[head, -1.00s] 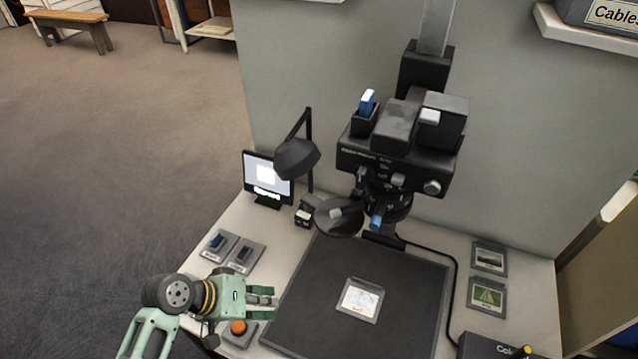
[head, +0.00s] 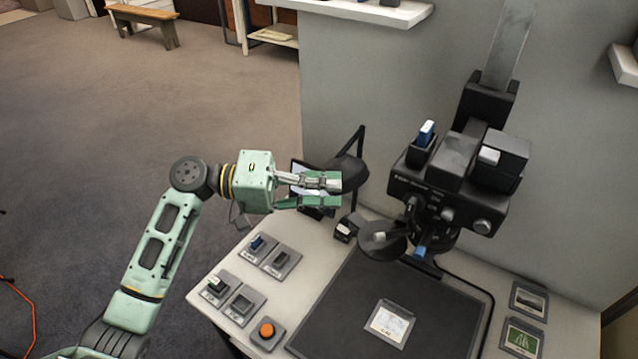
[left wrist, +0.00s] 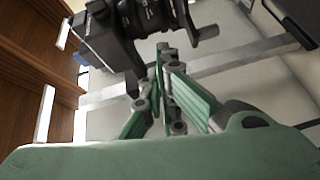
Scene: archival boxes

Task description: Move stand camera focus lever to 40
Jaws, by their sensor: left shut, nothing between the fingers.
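The stand camera (head: 445,185) is a black unit on a column, with silver knobs on its front. A lens assembly hangs below it, and a small blue lever tip (head: 420,250) shows there. A dark round disc with a pale tab (head: 379,238) sits beside the lens. My left gripper (head: 338,190) is shut and empty, in the air left of the camera and apart from it. In the left wrist view its fingers (left wrist: 163,55) are together, with the dark camera lens part (left wrist: 195,20) beyond them. Any lever scale is too small to read. My right gripper is not seen.
A desk lamp (head: 350,170) and a screen stand behind my left gripper. Small switch plates (head: 240,305) and an orange button (head: 267,331) lie at the table's left. A dark mat (head: 350,295) bears a framed card (head: 390,323).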

